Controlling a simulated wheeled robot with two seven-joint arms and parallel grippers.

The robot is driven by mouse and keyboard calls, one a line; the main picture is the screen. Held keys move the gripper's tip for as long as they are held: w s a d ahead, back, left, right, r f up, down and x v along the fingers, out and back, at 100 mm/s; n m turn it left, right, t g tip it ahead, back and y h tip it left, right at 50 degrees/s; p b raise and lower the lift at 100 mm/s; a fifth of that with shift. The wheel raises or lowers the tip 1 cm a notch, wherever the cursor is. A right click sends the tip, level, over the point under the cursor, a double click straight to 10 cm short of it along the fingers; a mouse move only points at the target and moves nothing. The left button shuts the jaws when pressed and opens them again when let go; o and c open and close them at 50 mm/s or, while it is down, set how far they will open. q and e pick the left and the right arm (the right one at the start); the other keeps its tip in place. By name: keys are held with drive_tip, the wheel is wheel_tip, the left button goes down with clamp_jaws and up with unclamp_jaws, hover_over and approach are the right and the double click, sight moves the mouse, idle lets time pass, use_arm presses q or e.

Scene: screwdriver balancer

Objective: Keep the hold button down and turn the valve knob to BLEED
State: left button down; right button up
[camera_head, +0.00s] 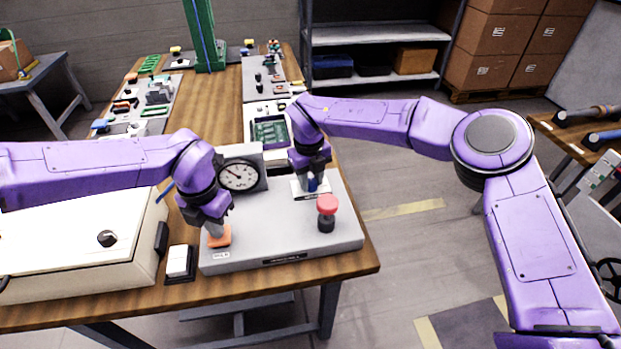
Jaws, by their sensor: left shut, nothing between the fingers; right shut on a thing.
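A grey panel box (285,240) sits at the front right of the wooden table. My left gripper (216,229) is shut and empty, its fingertips on or just over the orange hold button (220,238) at the panel's left front. I cannot tell how far the button is pressed. My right gripper (312,186) is shut on the blue valve knob, of which only a little shows, above a white label plate (302,194). The plate's markings are too small to read. A round gauge (239,176) stands at the panel's back left.
A white switch (180,262) and a cream box (80,250) lie left of the panel. Boards with parts (155,95) fill the table's back.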

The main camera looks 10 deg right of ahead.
drive_tip(key=shift+n, duration=1.5)
drive_tip(key=o, duration=1)
drive_tip(key=shift+o, duration=0.2)
